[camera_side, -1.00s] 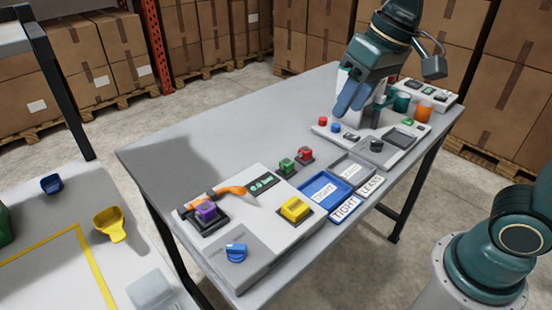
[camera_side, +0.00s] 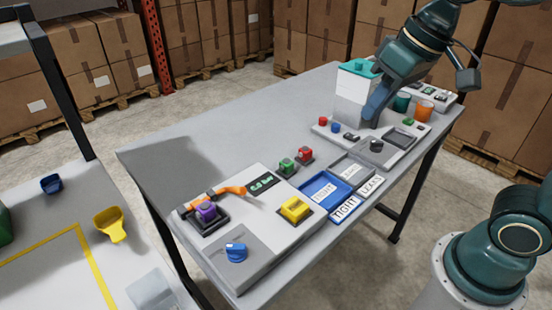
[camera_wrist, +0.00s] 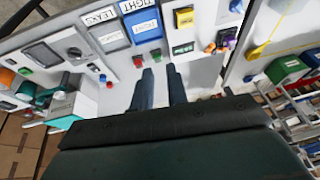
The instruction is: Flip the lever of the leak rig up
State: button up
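The leak rig appears to be the pale box (camera_side: 262,238) at the near end of the table, with a small green-lettered display (camera_side: 263,184). Its orange lever (camera_side: 232,190) lies low beside a purple part (camera_side: 206,210) in a dark holder. In the wrist view the purple part (camera_wrist: 221,46) and some orange show at the right, partly hidden among other parts. My gripper (camera_side: 370,117) is at the far end of the table, beside the white tower and well away from the lever. In the wrist view its two fingers (camera_wrist: 159,71) stand apart with nothing between them.
A white tower with a teal top (camera_side: 357,84) stands on the far panel near my gripper. A yellow block (camera_side: 295,209), a blue knob (camera_side: 236,252), green (camera_side: 287,166) and red (camera_side: 305,155) pieces, and a blue tray (camera_side: 343,197) lie nearer. The table's left back is clear.

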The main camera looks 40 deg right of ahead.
jog(key=shift+w+a+f, duration=0.15)
grip_shut()
jog(key=w+a+f+n+t+y, duration=0.1)
jog(key=a+f+n, duration=0.5)
jog(key=n, duration=0.7)
jog(key=w+a+f+n+t+y, duration=0.1)
jog(key=w+a+f+n+t, duration=0.3)
jog(key=a+n, duration=0.5)
notch_tip(320, 180, down, 3)
jog(key=w+n, duration=0.2)
jog(key=n, duration=0.2)
jog(key=shift+a, duration=0.2)
jog(key=shift+x, duration=4.9)
jog(key=shift+w+a+r, duration=0.1)
jog(key=shift+a, duration=0.05)
